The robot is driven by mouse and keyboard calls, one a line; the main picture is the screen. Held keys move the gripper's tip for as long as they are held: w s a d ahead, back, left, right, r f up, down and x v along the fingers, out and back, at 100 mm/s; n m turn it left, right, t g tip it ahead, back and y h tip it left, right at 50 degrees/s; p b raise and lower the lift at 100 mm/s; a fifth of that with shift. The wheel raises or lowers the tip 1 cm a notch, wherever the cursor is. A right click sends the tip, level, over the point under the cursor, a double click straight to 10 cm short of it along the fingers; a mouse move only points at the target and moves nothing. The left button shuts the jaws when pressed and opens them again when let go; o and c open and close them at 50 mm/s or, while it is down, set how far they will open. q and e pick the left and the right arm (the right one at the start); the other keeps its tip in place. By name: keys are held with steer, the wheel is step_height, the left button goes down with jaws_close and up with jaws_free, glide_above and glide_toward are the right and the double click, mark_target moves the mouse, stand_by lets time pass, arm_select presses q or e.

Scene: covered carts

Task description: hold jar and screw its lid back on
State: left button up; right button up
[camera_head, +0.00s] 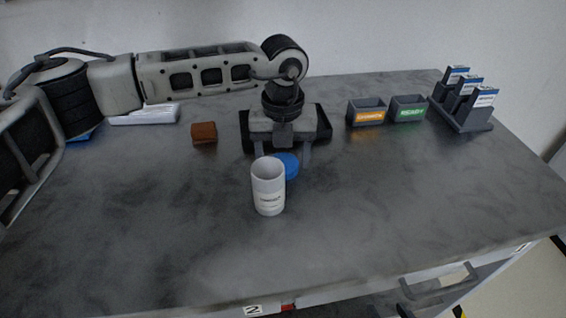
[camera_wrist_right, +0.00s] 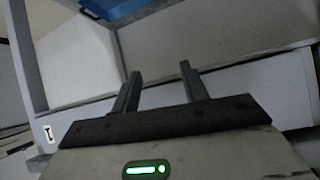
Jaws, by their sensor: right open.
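The white jar (camera_head: 268,203) stands upright on the dark grey tabletop in the head view, its top open. The blue lid (camera_head: 290,166) lies just behind it to the right, partly hidden by the jar. My left gripper (camera_head: 283,158), on the arm from the left, points down behind the jar, above or around the lid. Its fingers are apart; I cannot tell whether they touch the lid. My right gripper (camera_wrist_right: 160,88) shows in the right wrist view, open and empty, away from the jar, facing pale cart panels.
Two small bins (camera_head: 366,115) (camera_head: 408,112) and a rack (camera_head: 468,118) stand at the back right. The front and right of the tabletop (camera_head: 400,210) are clear.

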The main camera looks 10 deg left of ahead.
mark_target(283, 161)
arm_select(q)
steer(key=c, duration=0.6)
steer(key=shift+r, duration=0.1)
step_height(283, 161, up, 10)
steer(key=shift+f+b, duration=0.1)
steer(key=shift+b, duration=0.4)
